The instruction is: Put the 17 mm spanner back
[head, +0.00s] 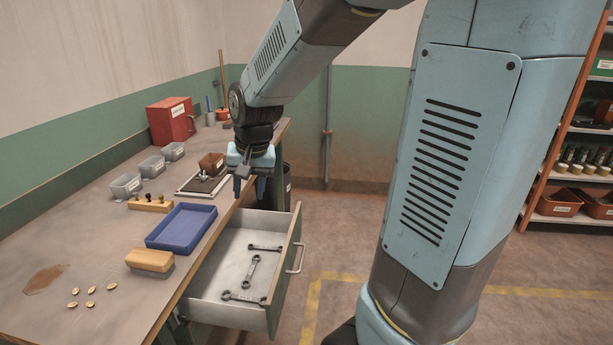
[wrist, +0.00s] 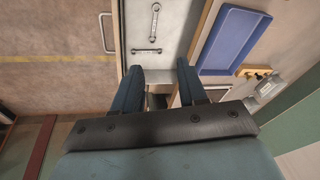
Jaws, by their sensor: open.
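The open drawer (head: 205,283) under the bench holds three grey spanners. One spanner (head: 265,248) lies towards the back, one (head: 251,271) lies in the middle, and one (head: 243,298) lies near the front. I cannot read their sizes, so I cannot tell which is 17 mm. Two spanners also show in the wrist view, one lengthwise (wrist: 154,22) and one crosswise (wrist: 146,50). My gripper (head: 249,190) points down above the drawer's far end. In the wrist view my gripper (wrist: 158,72) has its fingers apart, with nothing between them.
A blue tray (head: 182,228) sits on the bench beside the drawer, with a wooden block (head: 152,204) holding dark-topped pieces behind it. A brush-like block (head: 150,262) and several brass pieces lie nearer. A red box (head: 171,121) stands farther back. Shelving stands at right.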

